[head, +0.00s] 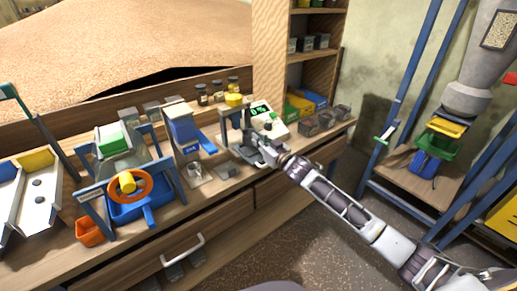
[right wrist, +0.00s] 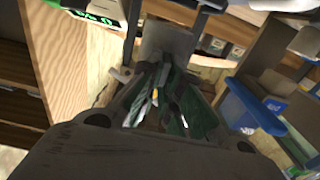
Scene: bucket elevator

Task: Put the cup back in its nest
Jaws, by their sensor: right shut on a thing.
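My right gripper (head: 262,150) is at the bench, beside the grey stand of a small device with a green display (head: 262,108). In the right wrist view its dark fingers (right wrist: 160,95) are close together on a grey piece (right wrist: 167,38). The fingers hide much of it, and I cannot tell whether it is the cup. A small round metallic vessel (head: 194,170) stands on the bench in front of the blue device (head: 184,130). I cannot make out the nest clearly. My left gripper is not in view.
An orange wheel (head: 130,186) on a blue frame and a small orange bin (head: 90,232) are at the left. Jars (head: 202,94) stand at the back. A blue rack (head: 400,95) is at the right.

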